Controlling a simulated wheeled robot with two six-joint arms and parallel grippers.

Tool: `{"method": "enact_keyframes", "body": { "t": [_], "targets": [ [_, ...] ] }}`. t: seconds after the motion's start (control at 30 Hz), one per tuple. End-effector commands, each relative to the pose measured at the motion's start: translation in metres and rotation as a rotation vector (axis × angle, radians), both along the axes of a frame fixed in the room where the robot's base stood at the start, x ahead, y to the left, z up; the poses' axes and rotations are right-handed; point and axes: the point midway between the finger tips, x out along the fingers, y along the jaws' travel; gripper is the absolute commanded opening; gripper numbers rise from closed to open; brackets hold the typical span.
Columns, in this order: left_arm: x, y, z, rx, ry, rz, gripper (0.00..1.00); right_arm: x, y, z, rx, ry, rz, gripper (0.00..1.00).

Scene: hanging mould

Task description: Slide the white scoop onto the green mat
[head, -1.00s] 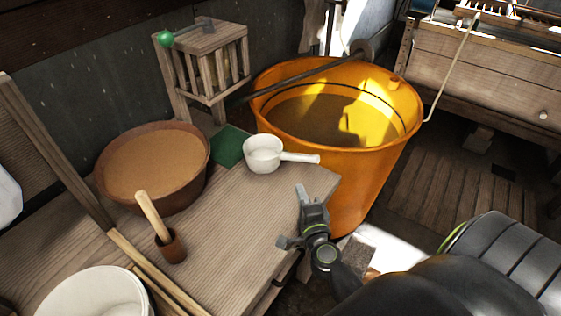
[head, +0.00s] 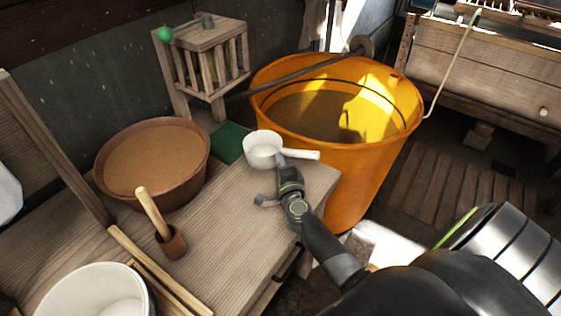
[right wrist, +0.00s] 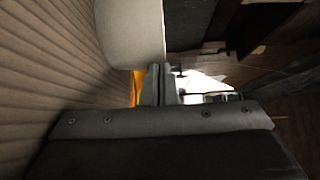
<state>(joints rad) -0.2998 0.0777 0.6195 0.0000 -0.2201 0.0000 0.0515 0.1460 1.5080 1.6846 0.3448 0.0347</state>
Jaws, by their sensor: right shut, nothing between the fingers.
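The white scoop (head: 259,153) stands upright on the wooden bench in the head view, its handle pointing right. The green mat (head: 229,144) lies just to its left, partly hidden behind the scoop. My right gripper (head: 282,160) is shut and empty, with its tips at the near right side of the scoop's cup, below the handle. In the right wrist view the shut fingers (right wrist: 158,84) are just below the pale scoop wall (right wrist: 130,32); I cannot tell whether they touch it. My left gripper is not in view.
A brown bowl (head: 151,200) stands left of the mat, and a wooden cage (head: 212,65) behind it. A large orange bucket (head: 365,165) is beyond the bench's right edge. A small brown cup with a wooden handle (head: 172,244) stands nearer. The bench's middle is clear.

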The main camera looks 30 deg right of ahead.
Motion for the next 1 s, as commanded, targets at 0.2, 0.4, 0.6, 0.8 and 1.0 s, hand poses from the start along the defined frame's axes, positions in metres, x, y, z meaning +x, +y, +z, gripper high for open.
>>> {"method": "enact_keyframes", "body": {
  "t": [0.2, 0.4, 0.6, 0.8, 1.0],
  "targets": [
    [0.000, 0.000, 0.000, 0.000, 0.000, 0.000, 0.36, 0.002, 0.001, 0.000, 0.001, -0.001, 0.000, 0.00],
    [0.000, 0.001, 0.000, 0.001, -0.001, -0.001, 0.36, 0.032, 0.015, 0.001, 0.001, -0.003, 0.001, 0.00],
    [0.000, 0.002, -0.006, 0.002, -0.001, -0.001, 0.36, 0.075, 0.036, -0.001, 0.000, -0.002, 0.002, 0.00],
    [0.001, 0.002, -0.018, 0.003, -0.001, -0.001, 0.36, 0.113, 0.054, -0.002, 0.001, -0.001, 0.002, 0.00],
    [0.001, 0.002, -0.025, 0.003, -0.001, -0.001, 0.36, 0.136, 0.065, -0.001, 0.001, -0.001, 0.001, 0.00]
  ]
}}
